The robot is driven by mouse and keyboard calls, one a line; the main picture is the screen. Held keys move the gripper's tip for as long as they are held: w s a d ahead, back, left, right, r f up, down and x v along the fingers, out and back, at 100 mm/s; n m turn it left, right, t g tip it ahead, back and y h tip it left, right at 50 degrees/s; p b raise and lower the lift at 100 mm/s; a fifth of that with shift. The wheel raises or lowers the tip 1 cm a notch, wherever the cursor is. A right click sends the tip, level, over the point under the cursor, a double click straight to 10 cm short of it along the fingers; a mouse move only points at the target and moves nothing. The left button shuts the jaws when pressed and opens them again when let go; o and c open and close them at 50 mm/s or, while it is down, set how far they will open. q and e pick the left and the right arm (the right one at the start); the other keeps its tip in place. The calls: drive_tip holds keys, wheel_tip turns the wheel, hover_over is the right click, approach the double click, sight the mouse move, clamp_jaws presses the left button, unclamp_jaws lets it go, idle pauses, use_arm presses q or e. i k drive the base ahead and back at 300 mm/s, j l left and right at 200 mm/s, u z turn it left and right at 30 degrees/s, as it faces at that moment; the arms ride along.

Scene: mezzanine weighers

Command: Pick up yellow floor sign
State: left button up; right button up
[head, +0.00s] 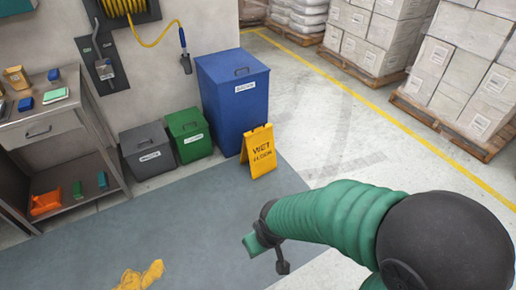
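The yellow floor sign (259,152) stands upright as a folded A-frame on the floor, with dark "WET FLOOR" lettering on its face. It is just in front of the blue bin, at its lower right. My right arm, in a green ribbed sleeve, comes in from the lower right. Its gripper (266,254) is at the bottom middle of the view, in front of the sign and apart from it. How far its fingers are parted is unclear. My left gripper is not in view.
A tall blue bin (233,99), a green bin (190,135) and a grey bin (148,151) line the wall. A workbench (52,127) stands at left. A yellow item (139,276) lies at the bottom edge. Loaded pallets (455,130) stand at right. Floor right of the sign is clear.

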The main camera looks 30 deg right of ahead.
sight(258, 148)
drive_tip(key=i+l, duration=0.35)
drive_tip(key=l, duration=0.15)
drive_tip(key=i+l+u, duration=0.15)
drive_tip(key=i+l, duration=0.15)
drive_tip(key=l, duration=0.15)
drive_tip(key=i+l, duration=0.3)
drive_tip(key=l, duration=0.25)
drive_tip(key=i+l+u, duration=0.1)
drive_tip(key=i+l, duration=0.2)
drive_tip(key=l, duration=0.2)
drive_tip(key=i+l+u, duration=0.1)
drive_tip(key=i+l, duration=0.2)
drive_tip(key=l, duration=0.25)
drive_tip(key=i+l, duration=0.25)
drive_tip(key=l, duration=0.35)
drive_tip(key=i+l+u, duration=0.1)
drive_tip(key=i+l, duration=0.2)
drive_tip(key=l, duration=0.25)
drive_tip(key=i+l+u, duration=0.1)
drive_tip(key=i+l, duration=0.15)
drive_tip(key=l, duration=0.35)
